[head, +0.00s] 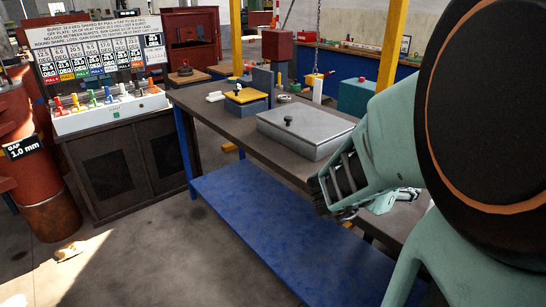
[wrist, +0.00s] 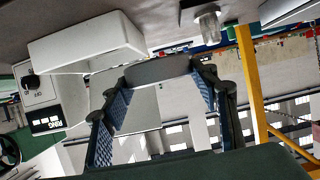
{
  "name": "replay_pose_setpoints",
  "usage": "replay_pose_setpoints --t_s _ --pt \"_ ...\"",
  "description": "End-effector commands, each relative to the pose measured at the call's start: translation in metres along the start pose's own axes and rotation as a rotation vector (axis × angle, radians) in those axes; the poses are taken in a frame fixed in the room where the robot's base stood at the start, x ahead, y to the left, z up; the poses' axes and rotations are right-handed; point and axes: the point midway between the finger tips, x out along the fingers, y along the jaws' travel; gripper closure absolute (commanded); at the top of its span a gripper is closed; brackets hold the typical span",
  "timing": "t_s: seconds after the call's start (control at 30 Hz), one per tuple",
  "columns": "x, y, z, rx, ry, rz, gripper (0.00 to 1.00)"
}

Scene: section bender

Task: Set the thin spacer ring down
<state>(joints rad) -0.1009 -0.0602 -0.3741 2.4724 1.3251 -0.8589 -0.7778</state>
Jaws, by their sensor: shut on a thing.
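My gripper (head: 342,190) is at the front edge of the workbench (head: 255,144), right of the large grey box, in the head view. In the wrist view my gripper (wrist: 158,80) has its two blue padded fingers on either side of a thin, flat grey piece (wrist: 157,70), which I take to be the spacer ring. It spans the fingertips and is seen nearly edge-on, so its hole does not show. Nothing is seen touching beneath it. In the head view I cannot make out the ring clearly at the gripper.
The grey box (head: 300,132) with a black knob stands on the bench. Behind it are a yellow-topped block (head: 246,96), a white block (head: 216,96) and a small round part (head: 284,98). A panel of coloured levers (head: 110,112) stands left. The bench's near left end is bare.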

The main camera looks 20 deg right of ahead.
Motion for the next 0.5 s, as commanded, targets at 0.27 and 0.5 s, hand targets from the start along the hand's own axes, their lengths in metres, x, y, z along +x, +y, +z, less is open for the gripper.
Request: replay_pose_setpoints --t_s 0.27,0.5 --pt "0.018 -0.024 0.009 -0.003 0.001 0.002 0.74" --pt "0.044 -0.065 0.020 -0.002 0.001 0.003 0.74"
